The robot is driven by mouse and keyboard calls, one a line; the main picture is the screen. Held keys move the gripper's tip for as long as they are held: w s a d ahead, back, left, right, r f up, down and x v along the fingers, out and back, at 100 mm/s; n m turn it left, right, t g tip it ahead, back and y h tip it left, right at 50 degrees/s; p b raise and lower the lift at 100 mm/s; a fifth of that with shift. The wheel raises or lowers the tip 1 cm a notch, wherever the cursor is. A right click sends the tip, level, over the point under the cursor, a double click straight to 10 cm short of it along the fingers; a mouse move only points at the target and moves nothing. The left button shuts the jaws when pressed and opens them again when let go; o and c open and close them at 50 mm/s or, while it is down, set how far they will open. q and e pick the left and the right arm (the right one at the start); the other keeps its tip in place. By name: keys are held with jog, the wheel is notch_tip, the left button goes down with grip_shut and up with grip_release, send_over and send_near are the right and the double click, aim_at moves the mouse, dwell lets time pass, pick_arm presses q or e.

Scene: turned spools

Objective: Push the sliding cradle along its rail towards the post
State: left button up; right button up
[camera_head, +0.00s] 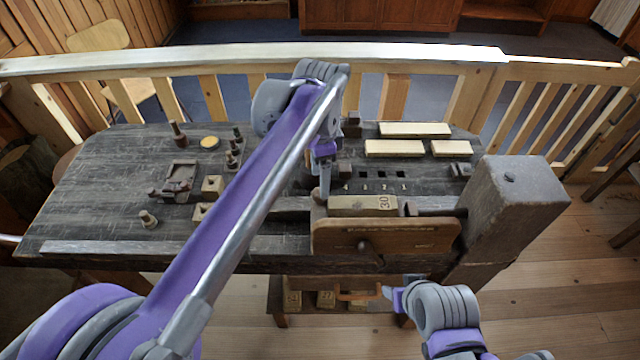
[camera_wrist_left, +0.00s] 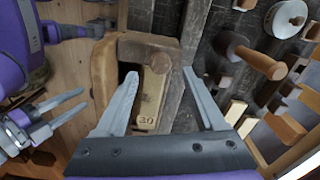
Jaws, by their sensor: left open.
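A pale block marked 30 (camera_head: 362,203) lies at the bench's front edge, behind a tan board (camera_head: 385,236) with a dark handle. I take this assembly for the cradle, but its rail is not clearly visible. A big dark wooden post (camera_head: 515,205) stands to its right. My left gripper (camera_head: 325,178) points down at the left end of the block. In the left wrist view its fingers (camera_wrist_left: 163,98) are open, with the block (camera_wrist_left: 147,108) showing between them; contact cannot be told. My right gripper (camera_head: 388,293) is low in front of the bench, its fingers apart and empty.
Pale slabs (camera_head: 414,130) lie at the back right of the dark bench (camera_head: 100,190). Several turned pegs (camera_head: 149,219) and a small dark fixture (camera_head: 180,178) stand on the left. A pale railing (camera_head: 250,58) runs behind. Small blocks (camera_head: 326,299) sit on a low shelf.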

pick_arm(q)
notch_tip(320, 180, up, 7)
dwell(0.3)
jog(key=s+a+f+n+t, duration=0.5)
jog(key=s+a+f+n, duration=1)
jog(key=s+a+f, duration=0.4)
jog(key=shift+s+a+t, duration=0.3)
jog(key=shift+s+a, duration=0.05)
jog(key=shift+s, duration=0.15)
